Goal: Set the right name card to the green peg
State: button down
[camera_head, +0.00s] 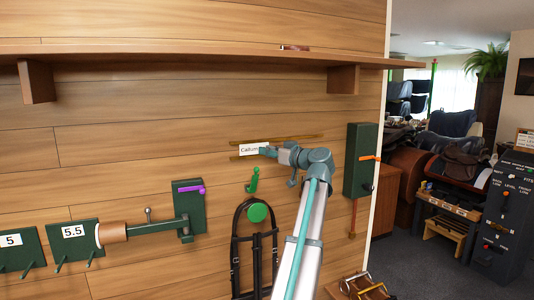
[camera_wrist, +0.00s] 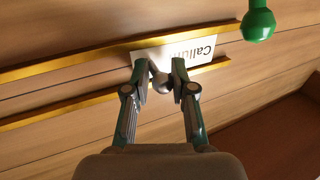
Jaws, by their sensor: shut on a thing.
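The white name card (camera_head: 253,149), lettered "Callum", is at the wall between two brass rails, toward their left end. In the wrist view the card (camera_wrist: 203,48) shows with its lettering upside down and lies between the rails. My gripper (camera_head: 268,151) is at the card's right part in the head view. In the wrist view my gripper (camera_wrist: 160,72) has its fingers closed about a small grey round knob (camera_wrist: 161,83) in front of the card. The green peg (camera_head: 253,181) is on the wall below the card; its rounded end (camera_wrist: 258,24) shows in the wrist view.
The upper brass rail (camera_head: 297,137) runs on right of the card, with bare rail there. A black bridle (camera_head: 237,240) hangs from a green disc (camera_head: 257,212) below. A dark green box (camera_head: 361,161) is right of my arm; a wooden shelf (camera_head: 190,54) is above.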

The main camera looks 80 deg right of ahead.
jog(key=shift+w+a, duration=0.2)
jog(key=shift+a, duration=0.05)
jog(key=c, duration=1.3)
grip_release()
jog(key=shift+o, duration=1.3)
jog(key=shift+w+a, duration=0.15)
jog(key=shift+w, duration=0.05)
jog(key=shift+s, duration=0.5)
jog(key=v, duration=1.1)
